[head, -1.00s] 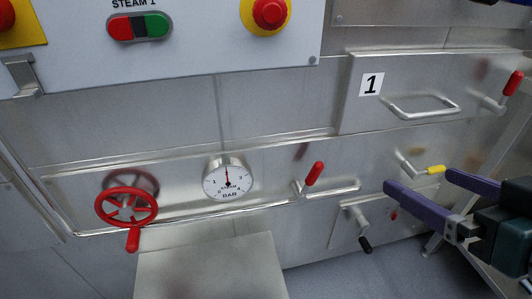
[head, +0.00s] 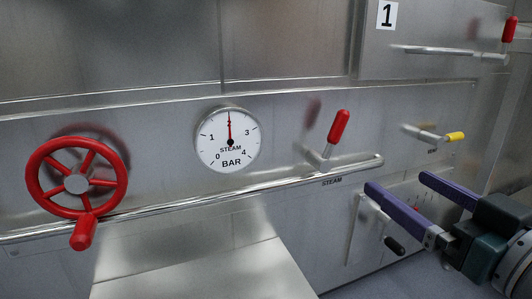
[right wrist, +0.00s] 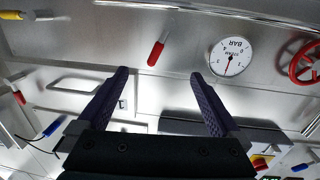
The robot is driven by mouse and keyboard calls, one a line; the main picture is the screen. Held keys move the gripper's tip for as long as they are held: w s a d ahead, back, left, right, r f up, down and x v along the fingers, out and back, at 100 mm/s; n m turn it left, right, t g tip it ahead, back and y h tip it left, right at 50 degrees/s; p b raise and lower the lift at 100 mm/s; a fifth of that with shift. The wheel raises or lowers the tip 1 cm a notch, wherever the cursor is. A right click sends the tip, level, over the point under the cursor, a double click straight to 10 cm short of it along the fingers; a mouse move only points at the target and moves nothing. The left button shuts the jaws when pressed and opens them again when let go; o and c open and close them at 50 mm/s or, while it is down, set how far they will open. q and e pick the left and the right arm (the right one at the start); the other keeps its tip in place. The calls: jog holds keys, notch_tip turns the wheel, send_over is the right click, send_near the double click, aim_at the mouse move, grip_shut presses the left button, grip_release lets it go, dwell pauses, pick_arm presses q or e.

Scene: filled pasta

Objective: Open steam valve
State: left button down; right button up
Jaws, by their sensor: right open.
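The lever with the red handle (head: 339,127) has a STEAM label under it and tilts up and to the right on the steel panel. It also shows in the right wrist view (right wrist: 157,53), upside down, just beyond and between the fingertips. My right gripper (head: 400,183) is open and empty, with purple fingers pointing left. In the head view it is to the lower right of the red lever and apart from it. Its open fingers also show in the right wrist view (right wrist: 160,76). My left gripper is not in view.
A steam gauge (head: 228,140) with its needle near 2 and a red handwheel (head: 77,178) are left of the lever. A horizontal pipe (head: 270,186) runs below it. A yellow-handled lever (head: 455,137) is to the right, and a black-handled lever (head: 395,245) is below.

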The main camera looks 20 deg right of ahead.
jog(key=w+b, duration=0.4)
jog(key=w, duration=0.4)
jog(key=shift+f, duration=0.1)
jog(key=s+p, duration=0.6)
jog(key=s, duration=0.4)
jog(key=s+a+r+n+g+p, duration=0.1)
jog(key=s+a+r+g+p, duration=0.35)
jog(key=r+p, duration=1.2)
jog(key=s+a+r+g+p, duration=0.2)
jog(key=s+r+g+p, duration=0.4)
jog(key=r+p, duration=1)
jog(key=s+a+r+n+g+p, duration=0.1)
jog(key=s+a+r+g+p, duration=0.4)
jog(key=r+p, duration=1.05)
notch_tip(320, 180, up, 29)
jog(key=d+t+p, duration=0.1)
jog(key=d+p, duration=0.1)
jog(key=p, duration=3.6)
jog(key=shift+s+d+y, duration=0.25)
jog(key=shift+s+y, duration=0.05)
jog(key=shift+s, duration=0.15)
